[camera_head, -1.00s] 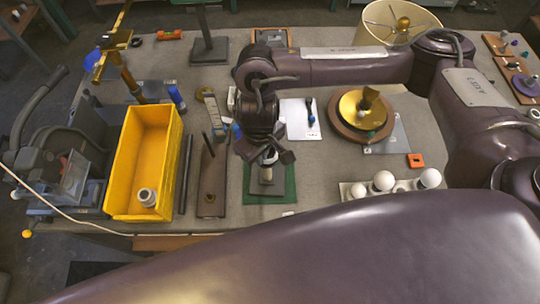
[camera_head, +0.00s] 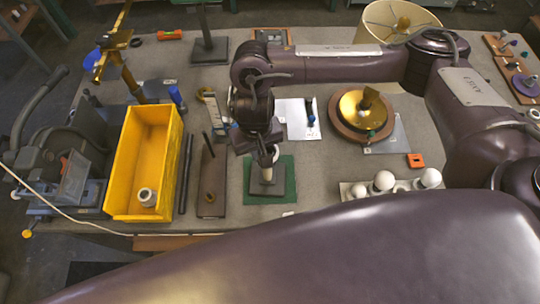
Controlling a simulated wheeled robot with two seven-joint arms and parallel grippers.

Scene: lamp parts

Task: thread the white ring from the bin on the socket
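The socket stands on a grey block (camera_head: 267,182) on a green mat (camera_head: 283,190). My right gripper (camera_head: 262,149) is directly above and around the socket's top and hides part of it. A small pale, curved piece (camera_head: 274,154) shows at the fingers; I cannot tell whether it is the socket or a ring, or whether the fingers grip it. A white ring-shaped part (camera_head: 147,197) lies in the near end of the yellow bin (camera_head: 112,178). My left gripper is not in view.
White bulbs (camera_head: 383,181) in a holder are to the right. A brass disc part (camera_head: 352,105) sits farther back. My large arm link covers the front.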

